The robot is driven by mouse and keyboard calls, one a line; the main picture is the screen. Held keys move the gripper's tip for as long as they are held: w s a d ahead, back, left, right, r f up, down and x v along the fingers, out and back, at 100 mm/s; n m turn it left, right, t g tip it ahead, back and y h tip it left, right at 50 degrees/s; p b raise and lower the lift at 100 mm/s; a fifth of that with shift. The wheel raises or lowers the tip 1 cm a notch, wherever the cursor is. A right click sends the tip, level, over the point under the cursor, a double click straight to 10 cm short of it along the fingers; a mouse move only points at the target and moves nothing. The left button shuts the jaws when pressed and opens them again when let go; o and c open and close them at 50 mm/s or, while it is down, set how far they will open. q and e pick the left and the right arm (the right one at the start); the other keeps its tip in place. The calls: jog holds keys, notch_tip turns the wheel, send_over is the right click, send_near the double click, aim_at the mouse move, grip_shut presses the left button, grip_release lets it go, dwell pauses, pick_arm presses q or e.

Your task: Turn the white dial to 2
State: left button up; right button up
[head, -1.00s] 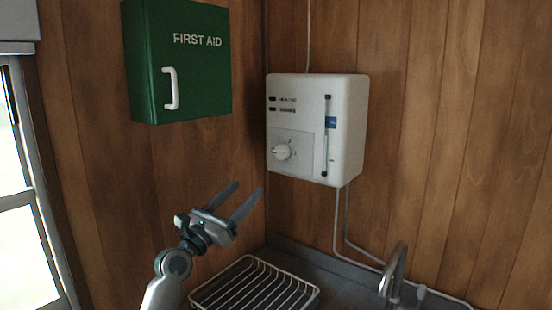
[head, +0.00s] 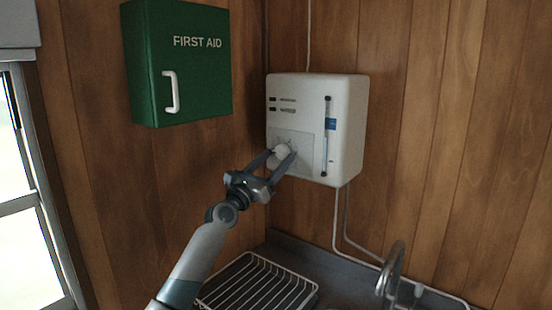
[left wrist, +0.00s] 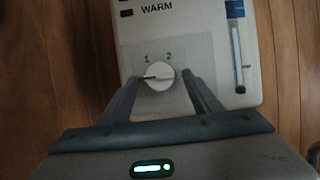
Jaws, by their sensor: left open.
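The white dial (head: 282,153) is on the front of a white wall heater unit (head: 346,130). In the left wrist view the dial (left wrist: 158,76) sits on a grey panel with the marks 1 and 2 above it. A dark pointer line on the dial runs to the left, below the 1. My left gripper (head: 279,157) is open, its two fingers reaching up on either side of the dial. In the left wrist view the fingers (left wrist: 160,82) flank the dial's lower sides; I cannot tell whether they touch it. My right gripper is not in view.
A green first aid box (head: 190,85) hangs on the wood wall to the left. Below are a wire dish rack (head: 256,283) and a metal tap (head: 391,270). Pipes (head: 337,225) run down from the unit. A window (head: 30,200) is at far left.

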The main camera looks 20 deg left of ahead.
pick_arm(q)
jog(key=shift+w+d+r, duration=0.1)
jog(key=shift+w+r, duration=0.05)
jog(key=shift+w, duration=0.2)
jog(key=c, duration=1.1)
jog(key=shift+o, duration=0.3)
